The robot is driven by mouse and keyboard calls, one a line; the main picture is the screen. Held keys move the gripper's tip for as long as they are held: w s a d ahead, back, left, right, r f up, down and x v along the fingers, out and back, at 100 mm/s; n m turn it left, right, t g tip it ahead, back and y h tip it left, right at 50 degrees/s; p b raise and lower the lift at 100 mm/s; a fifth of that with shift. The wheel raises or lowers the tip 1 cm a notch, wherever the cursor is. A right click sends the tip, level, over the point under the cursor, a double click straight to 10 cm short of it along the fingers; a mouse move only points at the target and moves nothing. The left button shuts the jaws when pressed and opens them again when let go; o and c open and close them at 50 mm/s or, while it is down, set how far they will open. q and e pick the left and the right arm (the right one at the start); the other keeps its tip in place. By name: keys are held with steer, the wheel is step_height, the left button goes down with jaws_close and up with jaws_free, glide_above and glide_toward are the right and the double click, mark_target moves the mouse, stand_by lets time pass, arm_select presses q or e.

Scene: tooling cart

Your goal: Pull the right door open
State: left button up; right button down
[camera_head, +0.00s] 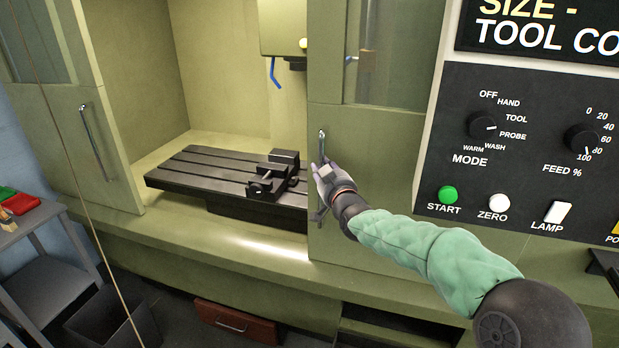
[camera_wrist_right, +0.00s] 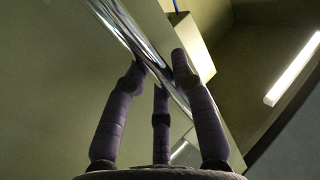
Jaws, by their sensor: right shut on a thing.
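The right door (camera_head: 375,125) is a green panel with a window, right of the machine's opening. Its upright metal handle (camera_head: 321,142) is near the door's left edge. My right gripper (camera_head: 325,175) is shut on this handle at about its middle. In the right wrist view, the fingers (camera_wrist_right: 160,80) close around the shiny handle (camera_wrist_right: 125,30). The left door (camera_head: 75,130) stands at the left with its own handle (camera_head: 98,142). The opening between the doors is wide. My left gripper is not in view.
Inside the opening, a slotted table (camera_head: 200,170) carries a black vise (camera_head: 268,182), below a spindle head (camera_head: 283,28). A control panel (camera_head: 530,150) is to the right of the door. A grey cart (camera_head: 45,260) and a dark bin (camera_head: 110,320) stand at lower left.

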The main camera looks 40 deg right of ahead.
steer(key=shift+s+d, duration=0.45)
steer(key=shift+s, duration=0.15)
steer(key=c, duration=1)
jaws_free()
steer(key=shift+s, duration=0.1)
steer(key=v, duration=1.1)
steer(key=shift+s, duration=0.35)
steer(key=shift+w+a, duration=0.1)
steer(key=shift+a, duration=0.1)
